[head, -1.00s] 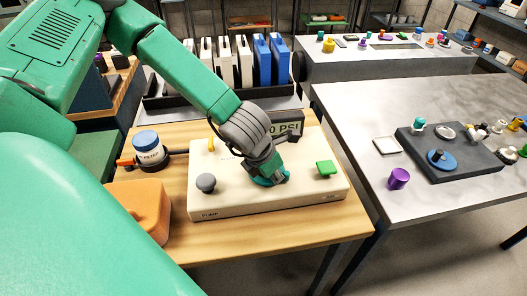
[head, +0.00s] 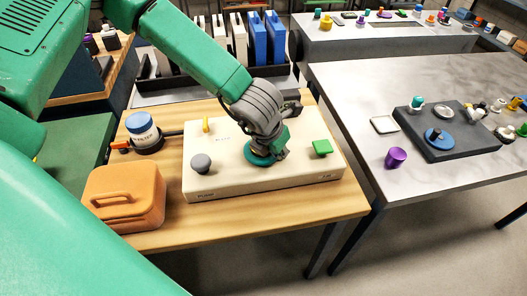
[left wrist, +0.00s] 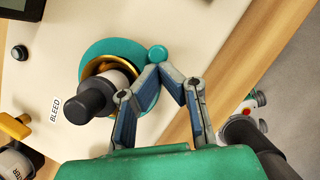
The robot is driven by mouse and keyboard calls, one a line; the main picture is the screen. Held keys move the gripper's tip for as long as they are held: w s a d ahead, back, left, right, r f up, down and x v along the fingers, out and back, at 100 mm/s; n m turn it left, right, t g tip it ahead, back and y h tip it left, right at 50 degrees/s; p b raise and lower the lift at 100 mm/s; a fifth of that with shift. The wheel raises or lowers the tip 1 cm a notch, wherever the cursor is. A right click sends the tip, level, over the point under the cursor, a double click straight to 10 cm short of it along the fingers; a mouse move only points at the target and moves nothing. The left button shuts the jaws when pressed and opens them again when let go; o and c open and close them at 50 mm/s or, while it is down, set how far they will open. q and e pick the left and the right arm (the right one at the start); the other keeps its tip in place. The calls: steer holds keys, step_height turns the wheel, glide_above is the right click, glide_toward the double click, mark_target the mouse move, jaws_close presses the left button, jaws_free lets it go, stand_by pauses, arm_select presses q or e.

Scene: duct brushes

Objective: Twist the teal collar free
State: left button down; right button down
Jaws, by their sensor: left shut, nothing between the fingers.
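The teal collar (head: 258,158) sits on the top of the cream pump box (head: 315,178), partly hidden by my left gripper in the head view. In the left wrist view the collar (left wrist: 95,52) is a teal ring with a small round teal lug (left wrist: 157,53) on its rim. A gold ring and a dark cylinder (left wrist: 95,97) show inside it. My left gripper (left wrist: 164,68) is shut and empty, its fingertips together right beside the lug; I cannot tell whether they touch it. In the head view the gripper (head: 275,154) points down at the collar. My right gripper is out of view.
The box also carries a grey knob (head: 201,163), a yellow lever (head: 206,125) and a green knob (head: 321,148). An orange case (head: 125,200) and a blue-capped filter (head: 143,132) stand to its left. A grey table (head: 340,90) with small parts is at right.

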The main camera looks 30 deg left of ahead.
arm_select(q)
steer(key=shift+s+a, duration=0.15)
steer(key=shift+a, duration=0.05)
stand_by(0.3)
